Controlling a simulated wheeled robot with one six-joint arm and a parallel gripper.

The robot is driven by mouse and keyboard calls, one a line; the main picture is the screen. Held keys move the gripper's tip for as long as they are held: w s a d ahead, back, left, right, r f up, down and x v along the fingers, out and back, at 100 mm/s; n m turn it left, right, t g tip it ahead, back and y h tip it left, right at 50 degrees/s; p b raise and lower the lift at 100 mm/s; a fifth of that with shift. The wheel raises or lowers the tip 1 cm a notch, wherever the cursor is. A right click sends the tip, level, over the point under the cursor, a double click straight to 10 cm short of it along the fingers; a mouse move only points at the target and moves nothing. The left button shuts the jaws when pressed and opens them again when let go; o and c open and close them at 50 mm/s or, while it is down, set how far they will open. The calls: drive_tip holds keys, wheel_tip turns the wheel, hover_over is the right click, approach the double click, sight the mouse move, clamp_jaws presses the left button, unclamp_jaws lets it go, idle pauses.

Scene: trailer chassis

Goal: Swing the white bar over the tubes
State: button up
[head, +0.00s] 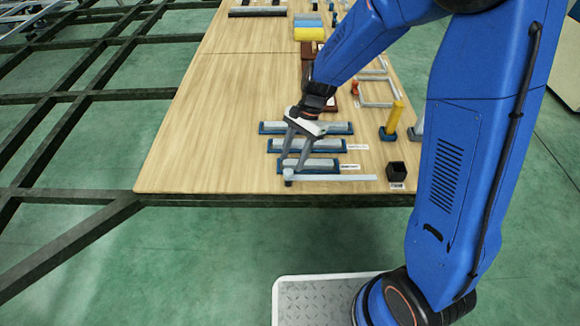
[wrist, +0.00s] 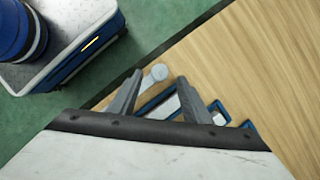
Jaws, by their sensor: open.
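The white bar (head: 335,178) lies along the table's front edge, in front of the nearest tube, with a round cap (head: 288,175) at its left end. In the wrist view the round cap (wrist: 159,72) shows just between the fingertips; most of the bar is hidden there. Three grey-white tubes (head: 318,163) lie in blue holders (head: 264,127), in rows behind the bar. My gripper (head: 292,163) is open and points down over the left part of the tubes, close to the cap. In the wrist view my gripper (wrist: 159,78) holds nothing; whether it touches anything cannot be told.
A black square cup (head: 397,172) stands right of the bar's far end. A yellow cylinder (head: 395,116) stands upright on a blue base behind it. Grey frame pieces (head: 378,92) lie further back. The table's left side (head: 200,140) is clear. Dark chassis beams (head: 60,97) run at left.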

sight(288, 172)
drive_tip(key=shift+x, duration=2.15)
drive_tip(key=shift+r, duration=0.1)
clamp_jaws()
